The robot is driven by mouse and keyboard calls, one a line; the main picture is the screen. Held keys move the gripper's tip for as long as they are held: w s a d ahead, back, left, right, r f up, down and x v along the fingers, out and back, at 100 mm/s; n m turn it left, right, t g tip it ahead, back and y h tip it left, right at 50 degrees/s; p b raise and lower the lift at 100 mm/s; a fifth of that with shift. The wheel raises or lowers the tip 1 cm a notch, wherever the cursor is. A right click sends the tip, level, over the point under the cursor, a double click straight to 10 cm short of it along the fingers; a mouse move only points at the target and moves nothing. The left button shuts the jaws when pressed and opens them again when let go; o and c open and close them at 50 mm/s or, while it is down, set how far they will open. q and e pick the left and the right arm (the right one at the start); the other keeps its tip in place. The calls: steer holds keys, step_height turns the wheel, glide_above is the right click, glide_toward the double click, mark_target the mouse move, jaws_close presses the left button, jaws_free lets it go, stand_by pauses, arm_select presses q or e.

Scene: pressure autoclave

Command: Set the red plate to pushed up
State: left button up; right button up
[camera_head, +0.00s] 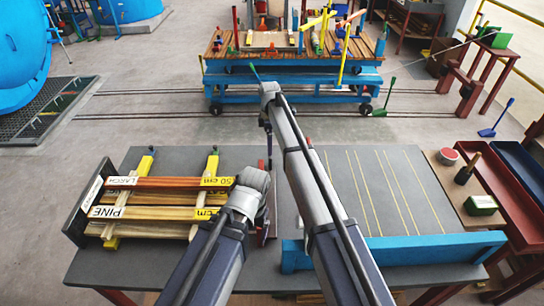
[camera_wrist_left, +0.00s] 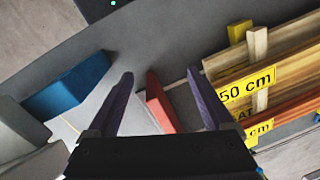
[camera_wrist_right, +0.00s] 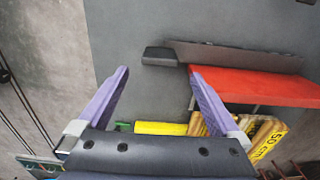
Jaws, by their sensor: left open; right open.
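The red plate (camera_wrist_right: 255,87) shows best in the right wrist view, right of centre beside a dark grey strip with a black block at its end. In the left wrist view the red plate (camera_wrist_left: 160,103) is a narrow red piece between the open fingers of my left gripper (camera_wrist_left: 160,85), apart from both. In the head view my left gripper (camera_head: 262,212) is over the middle of the table and largely covers the plate. My right gripper (camera_wrist_right: 160,82) is open and empty, its right finger near the plate's left end in its view. Whether they touch, I cannot tell.
Wooden boards (camera_head: 160,198) labelled LARCH and PINE lie on yellow-ended bars on the left of the grey table. A blue bar (camera_head: 400,250) runs along the front right. The table right of my right arm is bare, with yellow lines. A blue cart (camera_head: 300,82) stands behind.

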arm_select(q)
steer(key=shift+f+b, duration=3.8)
steer(key=shift+f, duration=0.05)
arm_select(e)
steer(key=shift+f, duration=3.9)
steer(key=shift+r, duration=0.1)
jaws_close()
